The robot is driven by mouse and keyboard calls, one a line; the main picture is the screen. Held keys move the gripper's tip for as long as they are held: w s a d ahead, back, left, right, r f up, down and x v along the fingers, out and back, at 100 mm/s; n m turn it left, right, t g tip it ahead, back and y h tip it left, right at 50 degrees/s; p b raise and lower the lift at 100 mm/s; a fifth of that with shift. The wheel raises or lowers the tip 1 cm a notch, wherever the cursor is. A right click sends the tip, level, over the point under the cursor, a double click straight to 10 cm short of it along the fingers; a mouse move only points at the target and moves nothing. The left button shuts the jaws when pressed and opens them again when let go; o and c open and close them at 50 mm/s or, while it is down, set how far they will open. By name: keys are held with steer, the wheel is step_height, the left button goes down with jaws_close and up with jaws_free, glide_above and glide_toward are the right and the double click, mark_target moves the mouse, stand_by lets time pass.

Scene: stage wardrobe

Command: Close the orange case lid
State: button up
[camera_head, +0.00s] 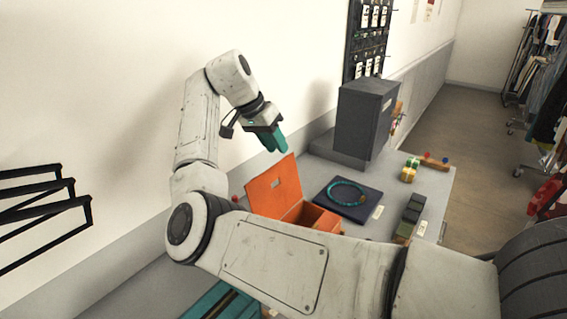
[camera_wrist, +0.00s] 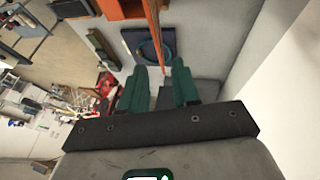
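The orange case (camera_head: 318,217) stands on the grey table, partly hidden behind my arm. Its orange lid (camera_head: 276,189) stands open and upright, leaning a little back toward the wall. In the wrist view the lid shows nearly edge-on (camera_wrist: 153,25), with the case's orange body (camera_wrist: 120,9) at the top. My gripper (camera_head: 281,146) hangs above the lid, its teal fingers pointing down. In the wrist view the fingers (camera_wrist: 161,66) are apart with nothing held between them. The lid's upper edge lines up with the gap between them, but no contact shows.
A teal ring (camera_head: 347,192) lies on a dark blue pad (camera_head: 330,205) right of the case. A dark grey cabinet (camera_head: 362,120) stands behind it. Dark green blocks (camera_head: 411,215) sit near the table's right edge. The white wall (camera_head: 110,80) is close behind my arm.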

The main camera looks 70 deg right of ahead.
mark_target(287, 166)
steer(key=p+x, duration=0.1)
steer(key=x, duration=0.7)
steer(key=shift+f, duration=0.2)
steer(key=shift+c, duration=0.3)
jaws_close()
stand_by(0.8)
